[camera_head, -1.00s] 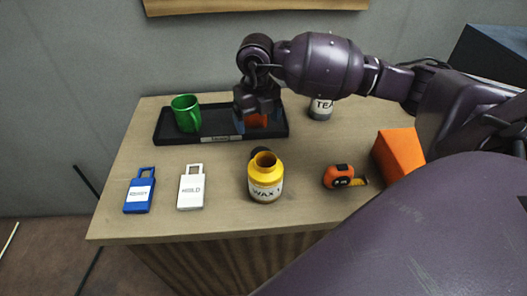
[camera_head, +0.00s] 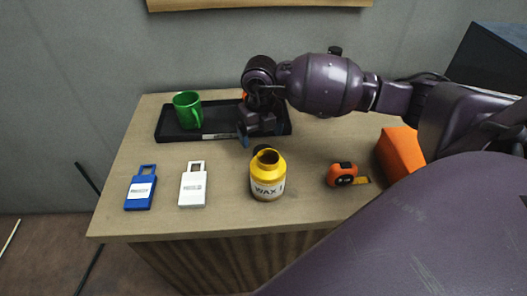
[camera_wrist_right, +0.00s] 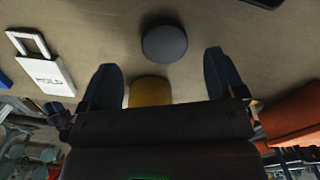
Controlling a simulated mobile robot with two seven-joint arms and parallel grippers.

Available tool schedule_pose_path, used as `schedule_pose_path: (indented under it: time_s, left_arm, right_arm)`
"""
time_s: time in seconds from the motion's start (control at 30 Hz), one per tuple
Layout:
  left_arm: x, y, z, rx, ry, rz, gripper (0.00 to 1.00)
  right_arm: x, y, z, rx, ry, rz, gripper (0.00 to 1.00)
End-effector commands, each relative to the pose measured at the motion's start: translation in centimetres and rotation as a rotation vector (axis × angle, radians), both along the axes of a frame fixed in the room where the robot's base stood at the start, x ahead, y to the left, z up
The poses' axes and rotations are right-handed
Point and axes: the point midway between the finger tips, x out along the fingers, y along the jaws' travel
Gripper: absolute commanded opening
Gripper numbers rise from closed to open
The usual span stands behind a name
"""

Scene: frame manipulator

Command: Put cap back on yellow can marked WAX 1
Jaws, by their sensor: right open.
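The yellow can marked WAX 1 (camera_head: 267,178) stands upright and uncapped on the table, its dark mouth showing. In the right wrist view, part of a yellow thing that looks like this can (camera_wrist_right: 150,93) shows between the fingers. A dark round cap (camera_head: 261,149) lies on the table just behind the can, partly hidden by it. The cap shows whole in the right wrist view (camera_wrist_right: 164,42), beyond the fingertips. My right gripper (camera_head: 256,133) is open and empty, above the table behind the can and cap. My left gripper is not in view.
A black tray (camera_head: 168,132) with a green mug (camera_head: 187,110) stands at the back. A blue tag (camera_head: 140,190) and a white tag (camera_head: 192,188) lie left of the can. An orange tape measure (camera_head: 341,174) and an orange block (camera_head: 401,152) are to the right.

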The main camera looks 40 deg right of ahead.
Motion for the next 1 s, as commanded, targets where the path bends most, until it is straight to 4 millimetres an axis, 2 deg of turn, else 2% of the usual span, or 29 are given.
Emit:
schedule_pose_path:
  time_s: [0.17,0.5,0.87,1.0]
  left_arm:
    - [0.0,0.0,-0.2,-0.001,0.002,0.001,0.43]
    - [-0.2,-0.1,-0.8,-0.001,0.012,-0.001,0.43]
    - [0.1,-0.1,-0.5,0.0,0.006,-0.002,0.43]
    - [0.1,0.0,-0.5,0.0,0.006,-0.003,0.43]
  right_arm:
    - [-0.2,-0.1,-0.9,-0.001,0.003,-0.001,0.89]
    - [-0.5,-0.3,-5.1,0.0,0.003,0.0,0.89]
    - [-0.5,-0.4,-5.2,-0.001,0.0,0.0,0.89]
    - [-0.5,-0.4,-5.2,-0.001,0.0,0.0,0.7]
